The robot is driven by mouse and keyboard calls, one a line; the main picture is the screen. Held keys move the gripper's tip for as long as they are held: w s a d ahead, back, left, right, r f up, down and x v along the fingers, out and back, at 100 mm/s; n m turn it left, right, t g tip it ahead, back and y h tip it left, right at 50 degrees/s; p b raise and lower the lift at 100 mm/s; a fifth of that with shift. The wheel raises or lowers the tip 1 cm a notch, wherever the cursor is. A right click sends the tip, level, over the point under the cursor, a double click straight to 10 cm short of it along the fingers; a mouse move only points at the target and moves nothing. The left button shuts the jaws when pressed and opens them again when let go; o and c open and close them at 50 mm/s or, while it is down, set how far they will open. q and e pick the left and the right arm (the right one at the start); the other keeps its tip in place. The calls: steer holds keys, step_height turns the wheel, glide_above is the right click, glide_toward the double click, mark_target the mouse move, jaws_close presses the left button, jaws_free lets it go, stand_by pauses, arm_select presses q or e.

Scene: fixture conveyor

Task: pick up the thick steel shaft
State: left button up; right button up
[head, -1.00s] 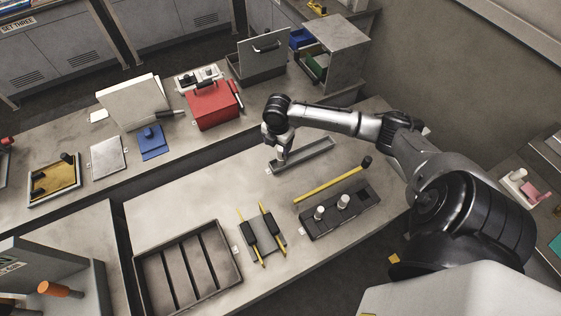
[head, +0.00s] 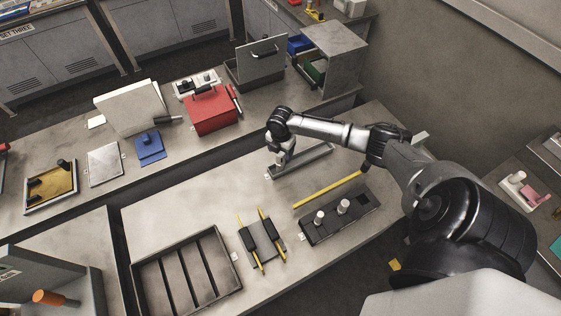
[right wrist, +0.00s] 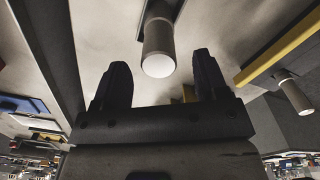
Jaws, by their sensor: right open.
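My right gripper (head: 281,160) hangs over the left end of a long grey channel (head: 312,160) on the near bench. Its fingers are apart and empty in the right wrist view (right wrist: 160,82). One pale-ended peg (right wrist: 295,95) shows at right in the wrist view. My left gripper is out of view.
A yellow bar (head: 328,189) lies between the channel and the dark block. A red box (head: 212,112) stands on the far bench. The near bench's left middle is clear.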

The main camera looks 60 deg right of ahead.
mark_target(280, 162)
steer(key=shift+f, duration=2.2)
steer(key=shift+w, duration=0.1)
jaws_close()
